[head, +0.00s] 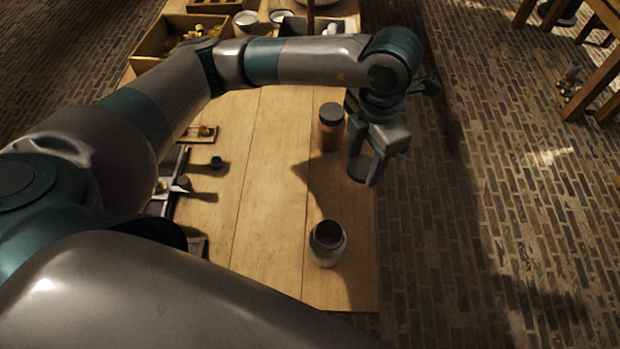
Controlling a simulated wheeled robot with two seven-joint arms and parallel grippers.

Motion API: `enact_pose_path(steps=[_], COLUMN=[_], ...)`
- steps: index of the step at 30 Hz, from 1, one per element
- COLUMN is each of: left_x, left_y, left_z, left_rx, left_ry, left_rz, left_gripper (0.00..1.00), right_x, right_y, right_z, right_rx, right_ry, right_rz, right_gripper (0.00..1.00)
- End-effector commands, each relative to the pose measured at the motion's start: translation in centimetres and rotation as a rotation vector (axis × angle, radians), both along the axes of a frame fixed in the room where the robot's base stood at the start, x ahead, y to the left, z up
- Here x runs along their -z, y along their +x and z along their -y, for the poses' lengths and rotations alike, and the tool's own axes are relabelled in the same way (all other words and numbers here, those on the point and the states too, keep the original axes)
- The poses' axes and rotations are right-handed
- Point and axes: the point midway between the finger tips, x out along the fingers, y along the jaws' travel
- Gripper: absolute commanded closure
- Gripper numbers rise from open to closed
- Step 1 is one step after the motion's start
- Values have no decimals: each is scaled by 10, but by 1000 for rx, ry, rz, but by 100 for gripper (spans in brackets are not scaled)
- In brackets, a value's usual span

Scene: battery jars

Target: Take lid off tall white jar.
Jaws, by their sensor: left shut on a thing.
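My left gripper (376,168) points down above the right edge of the table. It is shut on a dark round lid (359,168), which is held up, apart from any jar. A pale jar (328,250) stands upright near the table's front right, with its mouth open and its inside dark. It looks like the tall white jar, though its colour is dull in this light. The gripper is behind this jar and a little to its right. My right gripper is not in view.
An amber jar (331,130) with a dark lid stands just left of the left gripper. A wooden crate (150,50) and bowls (246,19) are at the back. The wooden table (265,200) has free room mid-surface.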

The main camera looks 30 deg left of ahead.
Motion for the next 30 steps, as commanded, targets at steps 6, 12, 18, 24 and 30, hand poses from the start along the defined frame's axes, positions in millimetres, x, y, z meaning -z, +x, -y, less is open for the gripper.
enact_pose_path(steps=[6, 12, 18, 24, 30], left_x=[4, 7, 9, 10, 11], left_y=[-2, -4, -5, -7, -7], left_z=[14, 26, 37, 43, 46], left_rx=[-315, -609, -884, -1061, -1119], left_ry=[-6, -10, -13, -14, -14], left_rz=[1, 2, 1, 0, 0], left_gripper=[81, 81, 81, 81, 81], right_x=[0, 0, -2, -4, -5], right_y=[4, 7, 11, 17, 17], right_z=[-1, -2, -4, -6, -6], right_rx=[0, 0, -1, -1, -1], right_ry=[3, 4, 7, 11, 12], right_rz=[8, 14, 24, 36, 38], right_gripper=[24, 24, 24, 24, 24])
